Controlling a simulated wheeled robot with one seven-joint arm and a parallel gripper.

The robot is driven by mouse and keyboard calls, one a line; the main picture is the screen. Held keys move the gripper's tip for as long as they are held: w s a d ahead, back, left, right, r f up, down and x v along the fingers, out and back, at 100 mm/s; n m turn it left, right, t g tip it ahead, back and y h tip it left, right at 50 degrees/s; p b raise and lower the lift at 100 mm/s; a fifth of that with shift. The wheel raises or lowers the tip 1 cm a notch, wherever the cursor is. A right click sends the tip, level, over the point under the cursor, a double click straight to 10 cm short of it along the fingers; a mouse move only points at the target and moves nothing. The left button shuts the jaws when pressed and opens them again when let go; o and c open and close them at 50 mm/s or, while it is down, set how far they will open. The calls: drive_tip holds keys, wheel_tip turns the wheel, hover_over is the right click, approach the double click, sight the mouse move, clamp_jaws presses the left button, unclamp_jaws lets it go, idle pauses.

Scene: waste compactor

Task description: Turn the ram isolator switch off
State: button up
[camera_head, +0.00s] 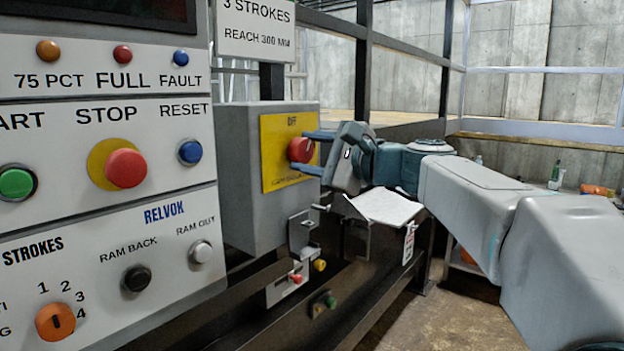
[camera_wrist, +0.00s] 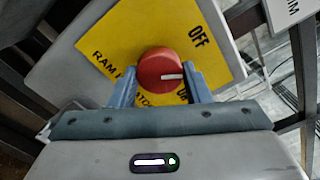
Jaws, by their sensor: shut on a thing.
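The ram isolator switch is a red round knob (camera_head: 301,150) on a yellow plate (camera_head: 275,165), on the side of a grey box (camera_head: 233,180). "OFF" shows at the plate's top in the head view. In the wrist view the red knob (camera_wrist: 165,70) carries a white pointer mark that points right, between "OFF" at upper right and partly hidden lettering below. My gripper (camera_head: 312,152) reaches in from the right. Its two blue fingers (camera_wrist: 158,88) are shut on the knob, one on each side. The lower lettering on the plate is partly covered by the fingers.
A control panel (camera_head: 100,215) with a red stop button (camera_head: 125,168) and other buttons stands left of the box. Below the box are brackets with small red and yellow fittings (camera_head: 298,277). A white sheet (camera_head: 385,207) is under my wrist. Dark rails run behind.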

drive_tip(key=n+b, duration=0.2)
drive_tip(key=b, duration=0.1)
drive_tip(key=n+b, duration=0.1)
drive_tip(key=n, duration=0.1)
drive_tip(key=shift+a+f+b, duration=0.1)
drive_tip(key=shift+f+b, duration=0.15)
drive_tip(key=shift+b, duration=0.05)
drive_tip(key=shift+r+n+b, duration=0.15)
drive_tip(key=shift+n+b, duration=0.65)
drive_tip(key=shift+n, duration=0.2)
drive_tip(key=shift+r, duration=0.1)
drive_tip(key=o, duration=0.9)
drive_tip(key=shift+o, duration=0.2)
drive_tip(key=v, duration=1.4)
drive_tip(key=shift+b, duration=0.4)
drive_tip(key=shift+a, duration=0.1)
